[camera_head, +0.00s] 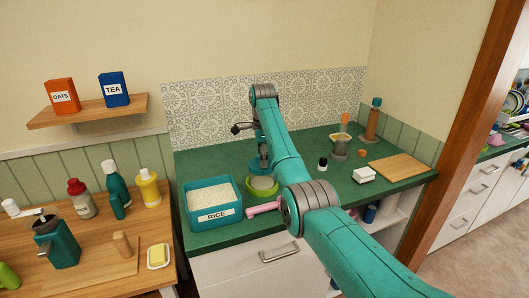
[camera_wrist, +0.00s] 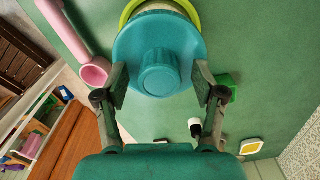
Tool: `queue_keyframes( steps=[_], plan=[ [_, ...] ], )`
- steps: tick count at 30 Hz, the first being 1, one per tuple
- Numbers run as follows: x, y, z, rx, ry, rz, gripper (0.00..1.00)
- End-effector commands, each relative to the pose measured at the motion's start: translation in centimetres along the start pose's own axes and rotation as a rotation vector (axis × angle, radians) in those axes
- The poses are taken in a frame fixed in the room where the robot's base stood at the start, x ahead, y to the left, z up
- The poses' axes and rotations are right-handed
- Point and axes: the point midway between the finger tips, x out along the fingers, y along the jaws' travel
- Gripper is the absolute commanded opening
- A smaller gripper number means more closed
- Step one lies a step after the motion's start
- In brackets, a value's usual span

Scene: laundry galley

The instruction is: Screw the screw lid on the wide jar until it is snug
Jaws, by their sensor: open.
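The screw lid (camera_wrist: 140,55) is a wide teal disc with a ribbed knob (camera_wrist: 160,73), close in front of the wrist camera. It also shows below my gripper in the head view (camera_head: 258,167). The pale wide jar (camera_head: 263,183), with a lime-green ring around it, shows just below the lid in the head view. In the wrist view the lid covers most of the jar; I cannot tell how the lid sits on it. My gripper (camera_wrist: 160,84) is open, with one finger on each side of the knob and visible gaps.
A teal rice bin (camera_head: 213,215) stands left of the jar. A pink scoop (camera_head: 264,208) lies in front. A small black-and-white jar (camera_head: 323,164), a white box (camera_head: 364,175) and a cutting board (camera_head: 398,167) are to the right. Some green counter is clear between them.

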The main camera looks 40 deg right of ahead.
Motion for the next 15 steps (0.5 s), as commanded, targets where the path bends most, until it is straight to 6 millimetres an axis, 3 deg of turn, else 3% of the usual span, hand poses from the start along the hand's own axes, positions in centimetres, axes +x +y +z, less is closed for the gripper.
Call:
queue_keyframes(
  steps=[7,15],
  plan=[
    [0.06,0.0,0.04,0.0,0.0,0.0,0.69],
    [0.06,0.01,0.03,0.0,0.0,0.0,0.06]
  ],
)
